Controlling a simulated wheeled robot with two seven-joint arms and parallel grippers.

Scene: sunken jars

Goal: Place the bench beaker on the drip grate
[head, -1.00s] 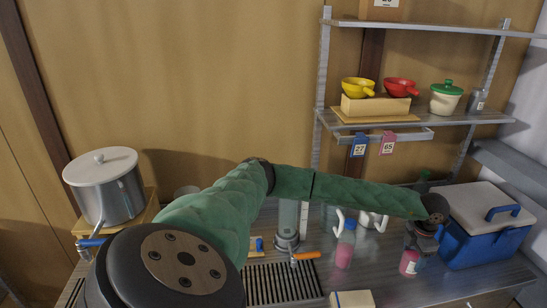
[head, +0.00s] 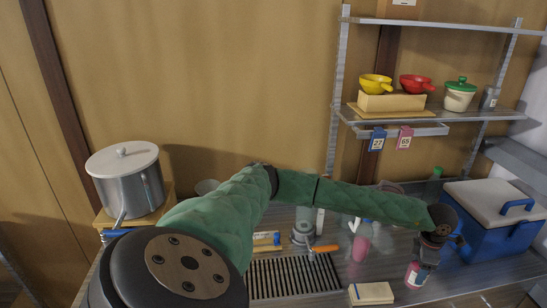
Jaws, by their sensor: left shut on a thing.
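The drip grate (head: 296,277) is a dark slatted panel set in the bench, in front of the column with the orange-handled tap. My left gripper (head: 431,254) is at the right of the bench, in front of the blue cooler. It is shut on a small clear vessel with pink contents, which I take for the bench beaker (head: 415,276); the jaws hide its upper part. The beaker is well to the right of the grate. I cannot tell whether its base touches the bench. My right gripper is not in view.
A pink bottle (head: 361,248) stands between the grate and the held beaker. A pale box (head: 371,293) lies right of the grate's front. A blue cooler (head: 500,228) is at the right, a steel pot (head: 127,190) at the left. The grate's visible slats look clear.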

